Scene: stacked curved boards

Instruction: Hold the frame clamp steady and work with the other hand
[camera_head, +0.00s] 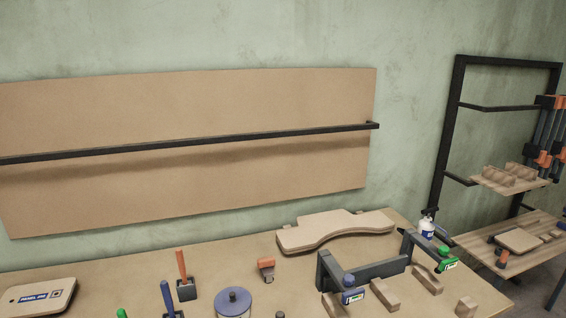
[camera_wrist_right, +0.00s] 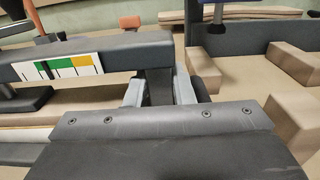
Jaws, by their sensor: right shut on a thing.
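The dark frame clamp (camera_head: 375,272) lies on the table at front right, with a blue corner piece (camera_head: 352,290) and a green corner piece (camera_head: 446,260). In the right wrist view a large dark frame wall (camera_wrist_right: 245,62) beside wooden blocks looks like part of it. My right gripper (camera_wrist_right: 160,92) shows only in that view. Its grey fingers are shut on a dark bar (camera_wrist_right: 112,54) bearing a white, green and orange label. I cannot tell which object this bar belongs to. My left gripper is in neither view.
Stacked curved boards (camera_head: 334,230) lie at the back of the table. Wooden blocks (camera_head: 385,294) stand around the clamp. A blue-lidded tin (camera_head: 233,303), an orange-handled tool (camera_head: 182,268) and an orange-topped item (camera_head: 266,268) stand left of it. A shelf rack (camera_head: 448,140) is at right.

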